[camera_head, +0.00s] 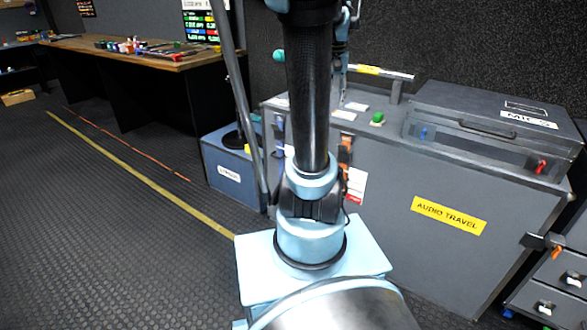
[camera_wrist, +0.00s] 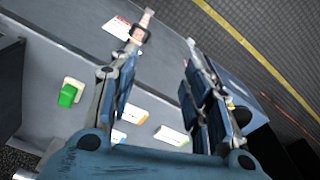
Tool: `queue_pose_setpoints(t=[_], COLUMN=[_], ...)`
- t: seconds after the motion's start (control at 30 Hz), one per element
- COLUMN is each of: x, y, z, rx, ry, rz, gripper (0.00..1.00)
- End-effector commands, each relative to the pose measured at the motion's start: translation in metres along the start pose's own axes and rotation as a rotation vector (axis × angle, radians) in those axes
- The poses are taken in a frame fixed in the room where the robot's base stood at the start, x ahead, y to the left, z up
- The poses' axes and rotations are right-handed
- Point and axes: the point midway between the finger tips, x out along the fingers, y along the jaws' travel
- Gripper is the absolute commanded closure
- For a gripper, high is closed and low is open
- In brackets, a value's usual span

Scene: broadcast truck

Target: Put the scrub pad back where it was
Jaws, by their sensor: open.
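A small green piece on a pale block (camera_head: 377,119) sits on the top of the grey travel case (camera_head: 300,112); it may be the scrub pad, but I cannot tell for sure. The same green piece (camera_wrist: 68,95) shows in the wrist view, left of my gripper and apart from it. My gripper (camera_wrist: 167,30) is open above the case's edge, with nothing seen between its fingers. In the head view my gripper is partly hidden behind my own dark arm link.
Several white cards (camera_wrist: 170,136) lie on the case top. A bar handle (camera_head: 380,73) and a lidded grey unit (camera_head: 490,115) stand there too. A blue box (camera_head: 232,165) is on the floor to the left. A wooden workbench (camera_head: 140,53) stands farther back; the floor before it is open.

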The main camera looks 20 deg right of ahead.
Motion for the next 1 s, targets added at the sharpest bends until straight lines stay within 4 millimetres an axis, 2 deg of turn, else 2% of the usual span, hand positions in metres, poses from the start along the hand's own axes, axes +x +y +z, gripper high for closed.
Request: queue_pose_setpoints(t=[0.03, 0.3, 0.6, 0.8, 1.0], x=[0.004, 0.033, 0.082, 0.114, 0.129], y=[-0.011, -0.048, -0.067, -0.07, -0.073], z=[0.018, 0.102, 0.188, 0.228, 0.245], rx=[-0.035, -0.198, -0.379, -0.474, -0.515], ry=[0.007, 0.044, 0.083, 0.105, 0.114], rz=[-0.003, -0.019, -0.042, -0.057, -0.063], gripper=[0.56, 0.56, 0.56, 0.56, 0.56])
